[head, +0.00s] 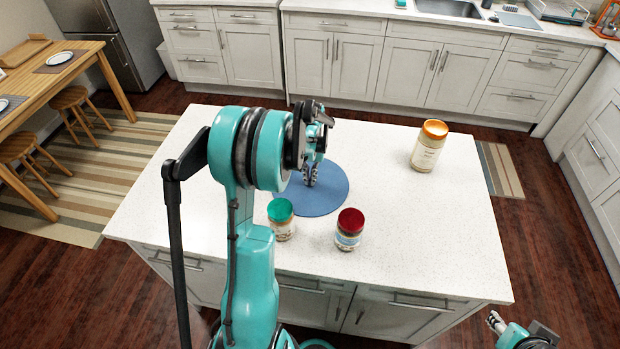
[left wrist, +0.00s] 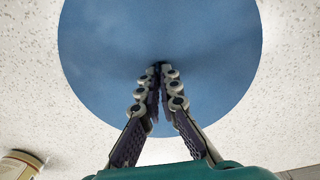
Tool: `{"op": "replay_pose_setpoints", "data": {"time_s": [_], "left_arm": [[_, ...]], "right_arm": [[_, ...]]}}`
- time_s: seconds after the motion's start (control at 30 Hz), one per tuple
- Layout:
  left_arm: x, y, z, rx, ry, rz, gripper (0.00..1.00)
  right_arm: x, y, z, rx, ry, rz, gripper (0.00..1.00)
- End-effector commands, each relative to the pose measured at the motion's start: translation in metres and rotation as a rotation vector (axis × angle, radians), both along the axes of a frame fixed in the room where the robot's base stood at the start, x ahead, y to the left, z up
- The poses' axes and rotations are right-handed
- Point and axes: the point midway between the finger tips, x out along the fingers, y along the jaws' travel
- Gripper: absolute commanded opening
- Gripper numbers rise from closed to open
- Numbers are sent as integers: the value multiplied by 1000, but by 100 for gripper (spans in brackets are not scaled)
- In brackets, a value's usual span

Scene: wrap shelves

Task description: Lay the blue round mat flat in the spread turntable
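The blue round mat (head: 325,192) lies on the white island counter, flat as far as I can see, and fills much of the left wrist view (left wrist: 100,60). My left gripper (head: 310,183) points down over the mat, left of its middle in the head view. In the left wrist view its fingertips (left wrist: 160,68) meet at the mat, with a dark shadow around them. I cannot tell whether mat material is pinched between them. My right gripper (head: 496,322) is low at the right, off the counter, too small to read. I can make out no turntable.
On the counter (head: 420,230), a green-lidded jar (head: 282,220) and a red-lidded jar (head: 349,230) stand near the mat's front edge. An orange-lidded jar (head: 428,148) stands at the back right.

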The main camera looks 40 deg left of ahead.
Motion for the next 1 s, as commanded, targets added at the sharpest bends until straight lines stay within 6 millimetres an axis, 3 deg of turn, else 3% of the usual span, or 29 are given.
{"op": "replay_pose_setpoints", "data": {"time_s": [0.17,0.3,0.67,0.77,1.0], "left_arm": [[0,0,-3,0,0,0,0],[0,0,-3,0,0,0,26],[0,0,2,0,0,0,26],[0,0,15,0,0,0,26],[0,0,69,0,0,0,26]], "right_arm": [[0,0,-3,0,0,0,40],[0,0,-2,0,0,0,40],[0,0,2,0,0,0,40],[0,0,5,0,0,0,40],[0,0,19,0,0,0,40]]}}
